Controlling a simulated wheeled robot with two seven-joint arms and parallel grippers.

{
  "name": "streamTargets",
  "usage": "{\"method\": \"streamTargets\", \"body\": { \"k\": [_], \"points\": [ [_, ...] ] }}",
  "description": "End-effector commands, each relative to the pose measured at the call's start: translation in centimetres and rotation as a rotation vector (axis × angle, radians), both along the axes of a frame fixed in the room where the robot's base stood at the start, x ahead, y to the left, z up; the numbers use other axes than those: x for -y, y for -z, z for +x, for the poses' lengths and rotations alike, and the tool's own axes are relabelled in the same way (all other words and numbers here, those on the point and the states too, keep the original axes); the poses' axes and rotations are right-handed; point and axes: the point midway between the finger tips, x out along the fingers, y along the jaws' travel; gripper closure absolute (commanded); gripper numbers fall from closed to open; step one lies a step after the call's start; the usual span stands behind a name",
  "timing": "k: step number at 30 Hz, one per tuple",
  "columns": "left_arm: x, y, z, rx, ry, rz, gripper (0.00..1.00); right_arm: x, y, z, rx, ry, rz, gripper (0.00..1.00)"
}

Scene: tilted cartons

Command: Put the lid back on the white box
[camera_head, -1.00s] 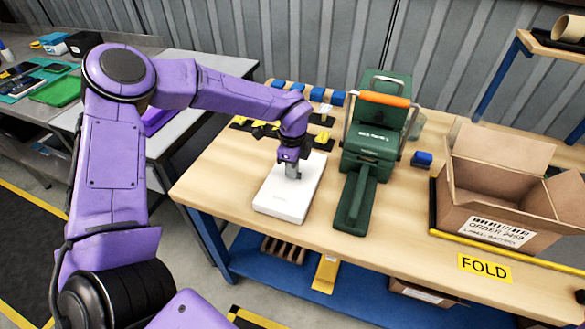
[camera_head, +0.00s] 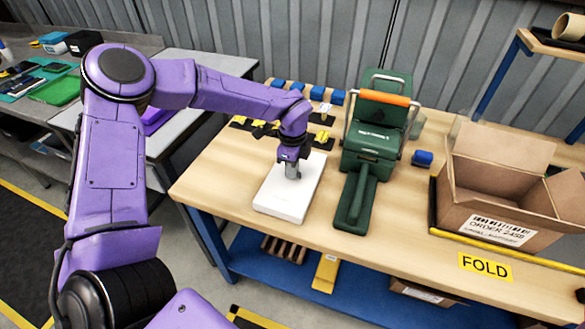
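A flat white box (camera_head: 285,203) lies on the wooden workbench, left of the green machine. Its top looks smooth and closed over; I cannot make out a separate lid or a seam at this size. My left gripper (camera_head: 292,176) points down from above onto the far middle part of the white top, touching it or just above it. Its fingers are too small to tell whether they are open or shut. My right gripper is not in view.
A green machine (camera_head: 375,140) with an orange handle stands right of the box. An open cardboard carton (camera_head: 495,185) is at the right. Blue blocks and yellow pieces on dark mats lie behind the box. Bare wood (camera_head: 230,172) shows left of it.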

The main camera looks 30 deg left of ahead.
Motion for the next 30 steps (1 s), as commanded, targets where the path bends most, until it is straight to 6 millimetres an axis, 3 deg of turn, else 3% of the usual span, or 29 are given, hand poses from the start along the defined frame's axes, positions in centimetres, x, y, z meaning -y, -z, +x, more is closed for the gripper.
{"method": "streamTargets", "body": {
  "k": [8, 9, 11, 20, 23, 30],
  "points": [
    [0.0, 0.0, 0.0, 0.000, 0.000, 0.000, 1.00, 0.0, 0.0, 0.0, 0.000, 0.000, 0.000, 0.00],
    [0.0, 0.0, 0.0, 0.000, 0.000, 0.000, 0.83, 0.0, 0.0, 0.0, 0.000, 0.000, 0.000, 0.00],
    [0.0, 0.0, 0.0, 0.000, 0.000, 0.000, 0.66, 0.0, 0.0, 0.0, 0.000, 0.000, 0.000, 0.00],
    [0.0, -0.2, 0.0, 0.000, 0.000, 0.000, 0.66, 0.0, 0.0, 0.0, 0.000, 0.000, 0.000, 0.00],
    [0.0, -1.4, 0.1, 0.004, 0.000, 0.000, 0.66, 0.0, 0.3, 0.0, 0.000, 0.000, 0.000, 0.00],
    [0.0, -7.0, 0.1, 0.004, -0.001, 0.001, 0.66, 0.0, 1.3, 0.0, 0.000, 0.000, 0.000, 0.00]
  ]
}}
